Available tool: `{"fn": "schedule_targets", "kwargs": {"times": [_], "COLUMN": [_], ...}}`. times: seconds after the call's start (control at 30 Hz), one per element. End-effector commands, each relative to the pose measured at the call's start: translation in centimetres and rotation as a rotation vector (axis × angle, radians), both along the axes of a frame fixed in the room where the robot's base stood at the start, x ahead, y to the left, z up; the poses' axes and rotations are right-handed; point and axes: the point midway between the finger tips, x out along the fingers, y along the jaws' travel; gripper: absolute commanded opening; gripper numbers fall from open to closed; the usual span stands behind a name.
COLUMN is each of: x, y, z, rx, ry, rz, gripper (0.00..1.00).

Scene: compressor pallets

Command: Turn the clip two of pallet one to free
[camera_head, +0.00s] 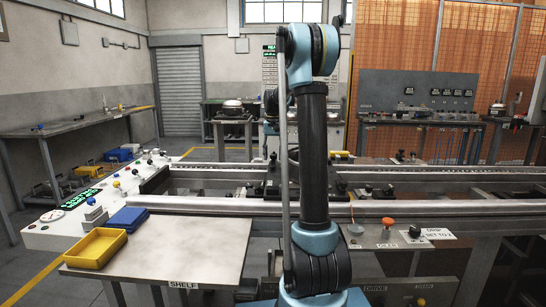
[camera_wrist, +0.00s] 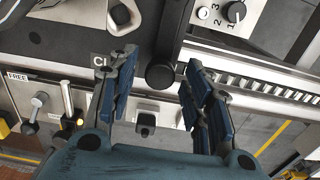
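My gripper (camera_wrist: 158,98) is open in the wrist view, with its blue-padded fingers apart. A black bar with a round knob end (camera_wrist: 160,76) lies in the gap between the fingertips; it may be the clip, but I cannot tell. No clear contact shows between it and the fingers. A partly covered label starting "CL" (camera_wrist: 101,60) is beside the left finger. A "FREE" label (camera_wrist: 17,77) is at the left edge. In the head view my arm stands upright in the middle, and my gripper cannot be made out. Dark fixtures (camera_head: 268,188) sit between the rails behind the arm.
Conveyor rails (camera_head: 220,203) run across behind my arm. A shelf table (camera_head: 175,250) at front left holds a yellow bin (camera_head: 96,249) and a blue bin (camera_head: 128,218). A numbered black dial (camera_wrist: 236,12) is at the wrist view's top right. A small lever (camera_wrist: 38,101) stands by the "FREE" label.

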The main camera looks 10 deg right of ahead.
Motion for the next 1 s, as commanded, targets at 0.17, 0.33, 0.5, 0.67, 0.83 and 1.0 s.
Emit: {"fn": "schedule_targets", "kwargs": {"times": [0.17, 0.33, 0.5, 0.67, 0.83, 1.0], "x": [0.0, 0.0, 0.0, 0.0, 0.1, 0.1], "y": [0.0, 0.0, 0.0, 0.0, 0.0, 0.0], "z": [0.0, 0.9, 3.5, 6.6, 9.5, 11.2], "rx": [0.0, 0.0, 0.0, 0.0, 0.0, 0.0], "ry": [0.0, 0.0, 0.001, 0.001, 0.001, 0.001], "rz": [0.0, 0.0, 0.0, 0.0, 0.0, 0.0], "gripper": [0.45, 0.45, 0.45, 0.45, 0.45, 0.45]}}
